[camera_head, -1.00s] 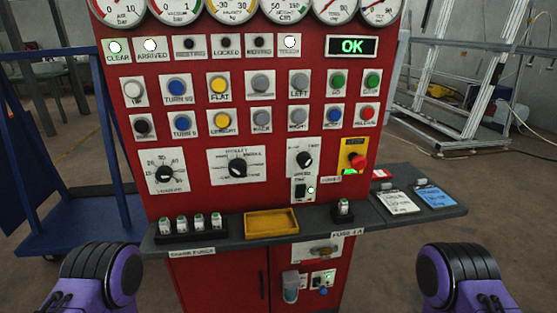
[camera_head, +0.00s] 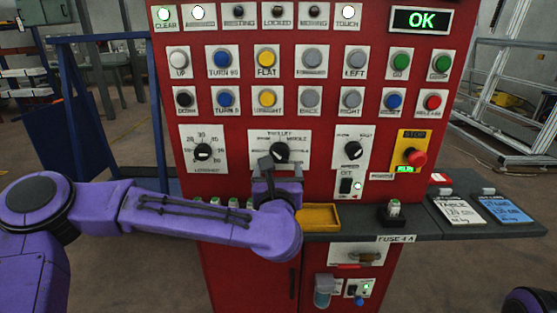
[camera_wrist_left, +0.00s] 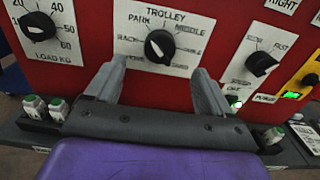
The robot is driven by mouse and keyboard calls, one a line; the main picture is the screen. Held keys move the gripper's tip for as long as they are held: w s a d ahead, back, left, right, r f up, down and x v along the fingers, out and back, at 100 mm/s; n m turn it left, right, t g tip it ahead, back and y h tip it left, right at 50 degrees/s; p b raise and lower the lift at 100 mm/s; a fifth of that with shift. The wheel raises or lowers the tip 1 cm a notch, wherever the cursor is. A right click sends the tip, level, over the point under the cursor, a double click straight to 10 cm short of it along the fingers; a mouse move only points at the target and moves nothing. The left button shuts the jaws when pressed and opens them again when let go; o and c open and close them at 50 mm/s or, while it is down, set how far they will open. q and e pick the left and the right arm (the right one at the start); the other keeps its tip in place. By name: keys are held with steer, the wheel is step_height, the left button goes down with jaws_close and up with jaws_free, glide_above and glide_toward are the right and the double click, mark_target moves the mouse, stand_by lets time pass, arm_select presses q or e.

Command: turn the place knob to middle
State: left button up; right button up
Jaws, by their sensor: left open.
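The black trolley knob (camera_head: 280,152) sits on a white plate in the middle of the red panel. In the left wrist view the knob (camera_wrist_left: 160,47) shows a small white mark, with PARK at its upper left and MIDDLE at its upper right. I cannot tell for certain which label it points at. My left gripper (camera_head: 278,171) is just below and in front of the knob. In the left wrist view the gripper (camera_wrist_left: 158,72) is open and empty, its fingers spread to either side below the knob. My right gripper is out of view.
The load knob (camera_head: 203,152) is left of the trolley knob and the speed knob (camera_head: 353,150) is right. The red stop button (camera_head: 416,157) is farther right. A dark shelf (camera_head: 340,222) with a yellow tray (camera_head: 318,217) juts out below the panel.

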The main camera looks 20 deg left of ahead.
mark_target(279, 156)
arm_select(q)
steer(key=p+x, duration=0.1)
steer(key=x, duration=0.8)
steer(key=shift+d+f+p, duration=0.1)
steer(key=shift+f+p, duration=0.1)
steer(key=shift+p, duration=0.15)
steer(key=shift+c, duration=0.3)
steer(key=c, duration=1)
